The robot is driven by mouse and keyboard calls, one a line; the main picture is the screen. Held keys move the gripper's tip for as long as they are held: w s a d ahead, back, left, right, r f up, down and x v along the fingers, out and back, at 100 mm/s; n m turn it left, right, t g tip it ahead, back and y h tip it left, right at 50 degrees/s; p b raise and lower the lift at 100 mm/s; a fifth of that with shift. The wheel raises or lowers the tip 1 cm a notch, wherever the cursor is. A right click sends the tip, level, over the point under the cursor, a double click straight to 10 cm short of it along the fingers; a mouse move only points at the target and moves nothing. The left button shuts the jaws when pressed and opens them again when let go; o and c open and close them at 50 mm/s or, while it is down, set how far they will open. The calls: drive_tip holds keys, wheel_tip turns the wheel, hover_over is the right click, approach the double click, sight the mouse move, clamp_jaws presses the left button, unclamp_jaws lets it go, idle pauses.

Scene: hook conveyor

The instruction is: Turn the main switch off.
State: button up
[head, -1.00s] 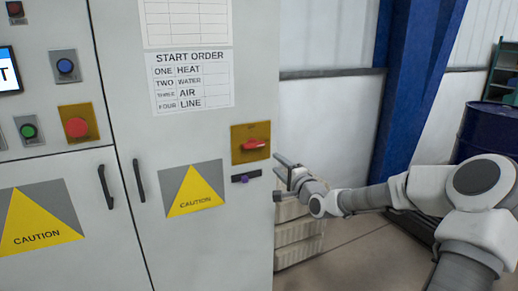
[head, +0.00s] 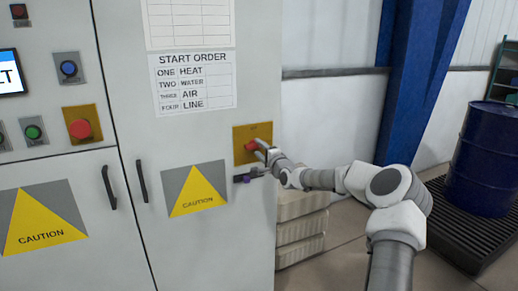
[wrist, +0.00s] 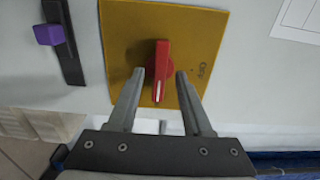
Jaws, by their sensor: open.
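The main switch is a red rotary handle (wrist: 161,62) on a yellow plate (wrist: 122,35) on the grey cabinet. In the wrist view the handle points along the fingers, with a white mark at its near end. Lettering that looks like OFF is on the plate to its right. My gripper (wrist: 160,76) is open, one finger on each side of the handle, with small gaps showing. In the head view my gripper (head: 262,149) is in front of the yellow plate (head: 243,134) and partly hides the red handle (head: 250,146).
A small purple-knobbed latch (head: 246,179) sits below the plate. A red button (head: 79,129) on another yellow plate and other buttons are at left. Pale crates (head: 300,232) stand beside the cabinet. A blue drum (head: 487,165) stands at right.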

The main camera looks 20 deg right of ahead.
drive_tip(key=shift+w, duration=0.3)
drive_tip(key=shift+c, duration=0.2)
clamp_jaws()
